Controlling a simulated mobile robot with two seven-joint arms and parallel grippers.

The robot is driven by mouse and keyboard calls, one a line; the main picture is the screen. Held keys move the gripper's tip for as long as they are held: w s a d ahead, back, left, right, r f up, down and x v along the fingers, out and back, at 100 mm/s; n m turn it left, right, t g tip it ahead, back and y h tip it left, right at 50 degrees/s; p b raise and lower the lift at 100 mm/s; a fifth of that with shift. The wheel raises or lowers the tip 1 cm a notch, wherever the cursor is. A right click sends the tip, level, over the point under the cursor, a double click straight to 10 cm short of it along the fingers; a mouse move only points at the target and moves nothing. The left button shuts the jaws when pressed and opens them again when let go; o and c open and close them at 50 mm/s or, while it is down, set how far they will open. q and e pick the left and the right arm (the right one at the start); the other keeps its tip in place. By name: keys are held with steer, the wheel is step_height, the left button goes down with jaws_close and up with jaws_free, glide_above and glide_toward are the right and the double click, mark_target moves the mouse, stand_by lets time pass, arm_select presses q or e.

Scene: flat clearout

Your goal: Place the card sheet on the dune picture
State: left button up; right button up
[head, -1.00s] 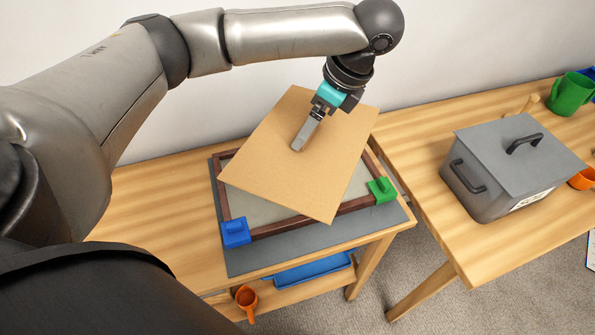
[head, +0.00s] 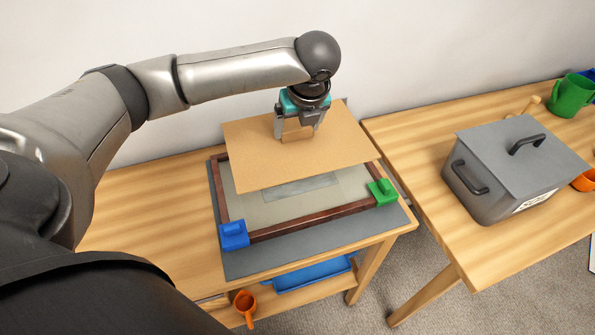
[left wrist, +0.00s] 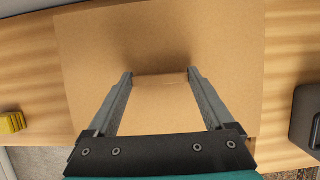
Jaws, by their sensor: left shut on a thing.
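The card sheet (head: 335,150) is a flat brown board with a raised tab (left wrist: 160,82) on top. My left gripper (head: 297,136) is shut on that tab, and its fingers (left wrist: 160,80) flank it in the left wrist view. The sheet hangs above a dark wooden frame (head: 310,220) on a grey mat (head: 300,248). Inside the frame is a pale surface with a grey picture (head: 300,188), probably the dune picture. The sheet hides the picture's far part. My right gripper is not in view.
A blue corner piece (head: 234,235) and a green corner piece (head: 382,192) sit on the frame's near corners. A grey lidded box (head: 500,165) and green mug (head: 572,95) stand on the right table. An orange mug (head: 245,303) and blue tray (head: 310,272) are below.

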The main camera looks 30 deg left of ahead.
mark_target(304, 153)
arm_select(q)
step_height(304, 153, down, 14)
steer(key=b, duration=0.3)
steer(key=shift+r, duration=0.2)
steer(key=o, duration=1.1)
steer(key=shift+r, duration=0.1)
steer(key=p+v, duration=0.3)
steer(key=v, duration=0.9)
steer(key=shift+a, duration=0.1)
